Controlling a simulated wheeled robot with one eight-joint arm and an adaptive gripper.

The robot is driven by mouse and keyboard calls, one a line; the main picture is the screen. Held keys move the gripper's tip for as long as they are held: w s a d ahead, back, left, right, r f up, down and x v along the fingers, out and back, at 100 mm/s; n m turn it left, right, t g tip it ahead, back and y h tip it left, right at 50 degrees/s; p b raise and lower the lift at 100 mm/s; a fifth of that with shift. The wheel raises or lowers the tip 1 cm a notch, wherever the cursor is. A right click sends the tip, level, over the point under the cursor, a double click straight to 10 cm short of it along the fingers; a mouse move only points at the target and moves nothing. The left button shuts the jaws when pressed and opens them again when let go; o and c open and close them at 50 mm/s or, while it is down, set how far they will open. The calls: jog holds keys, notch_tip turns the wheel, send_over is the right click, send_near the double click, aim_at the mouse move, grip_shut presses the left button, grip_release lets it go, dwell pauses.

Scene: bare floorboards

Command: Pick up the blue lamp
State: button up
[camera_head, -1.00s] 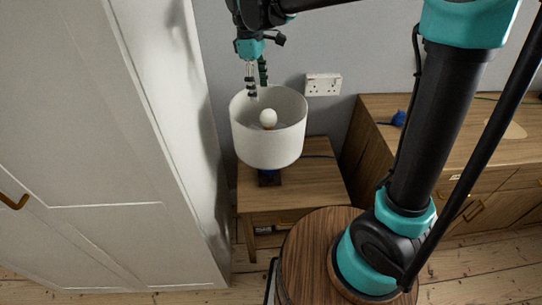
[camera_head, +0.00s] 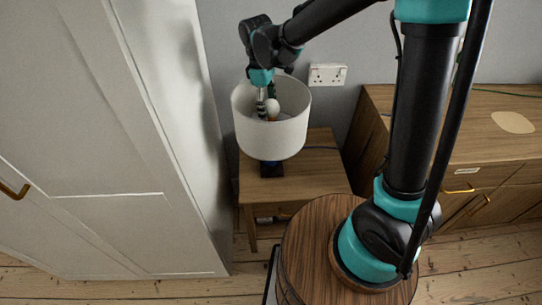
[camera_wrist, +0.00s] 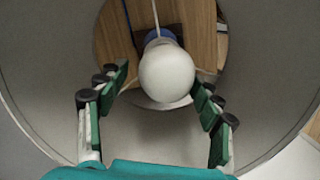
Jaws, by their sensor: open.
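The lamp has a white drum shade (camera_head: 270,138), a white round bulb, and a dark base with a bit of blue (camera_head: 270,168). It stands upright on a small wooden side table (camera_head: 315,175). My gripper (camera_head: 267,108) reaches down into the shade from above, open. In the wrist view the bulb (camera_wrist: 167,72) lies a little beyond and between the fingertips of my gripper (camera_wrist: 160,88). The fingers appear apart from the bulb. The shade's inner wall (camera_wrist: 55,60) surrounds the fingers. Most of the lamp's base is hidden under the shade.
A white panelled door or cupboard (camera_head: 100,150) stands close on the left. A wooden cabinet (camera_head: 480,140) stands at the right. A wall socket (camera_head: 327,75) is on the grey wall behind. Floorboards (camera_head: 480,265) show in front.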

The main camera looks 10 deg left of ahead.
jog(key=shift+s+d+f, duration=0.1)
jog(key=shift+d+f, duration=0.05)
jog(key=shift+f, duration=0.7)
jog(key=shift+s+d+f, duration=0.1)
jog(key=shift+d+f, duration=0.1)
jog(key=shift+f, duration=0.65)
jog(key=shift+s+d+f, duration=0.1)
jog(key=shift+d+f, duration=0.05)
jog(key=shift+f, duration=0.7)
jog(key=shift+c, duration=0.6)
grip_shut()
